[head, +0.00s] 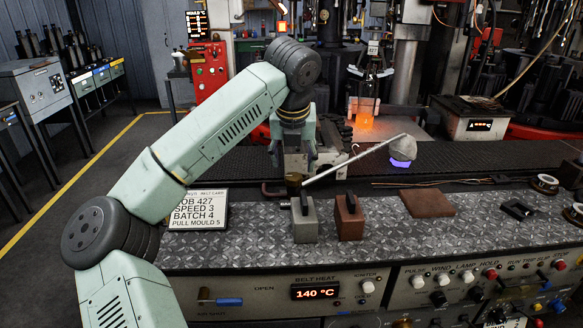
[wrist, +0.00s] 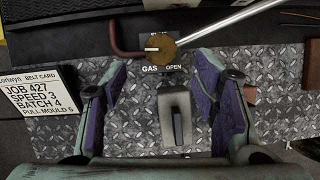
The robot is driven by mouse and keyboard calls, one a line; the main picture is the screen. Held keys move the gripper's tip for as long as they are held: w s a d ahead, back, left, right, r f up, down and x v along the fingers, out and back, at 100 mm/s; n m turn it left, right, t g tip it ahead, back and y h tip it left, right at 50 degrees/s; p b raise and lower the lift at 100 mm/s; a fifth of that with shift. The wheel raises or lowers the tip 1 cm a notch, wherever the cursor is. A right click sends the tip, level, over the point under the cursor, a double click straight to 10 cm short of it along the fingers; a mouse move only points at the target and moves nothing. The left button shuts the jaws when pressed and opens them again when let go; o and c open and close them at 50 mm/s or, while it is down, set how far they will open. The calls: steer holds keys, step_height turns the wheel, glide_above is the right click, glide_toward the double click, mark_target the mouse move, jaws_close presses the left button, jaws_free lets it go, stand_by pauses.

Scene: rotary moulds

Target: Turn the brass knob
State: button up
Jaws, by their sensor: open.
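The brass knob (wrist: 161,50) is round, with a pale pointer line toward the left. It sits on a dark plate marked GAS and OPEN; the label above it is partly hidden. In the head view the knob (head: 293,179) shows small and dark below my gripper (head: 294,163). In the wrist view my gripper (wrist: 159,68) is open, its two purple-sided fingers spread wide on either side and short of the knob. Nothing is between the fingertips, and they do not touch the knob.
A pale rod (head: 355,160) runs from beside the knob up to a grey lump (head: 402,150). A grey handled block (wrist: 177,117) and a brown block (head: 349,217) stand in front. A reddish bent pipe (wrist: 118,42) lies left of the knob. A job card (head: 197,209) stands left.

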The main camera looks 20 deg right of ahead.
mark_target(294, 176)
steer(key=p+x, duration=0.1)
steer(key=x, duration=0.5)
steer(key=shift+c, duration=0.3)
steer(key=c, duration=1.1)
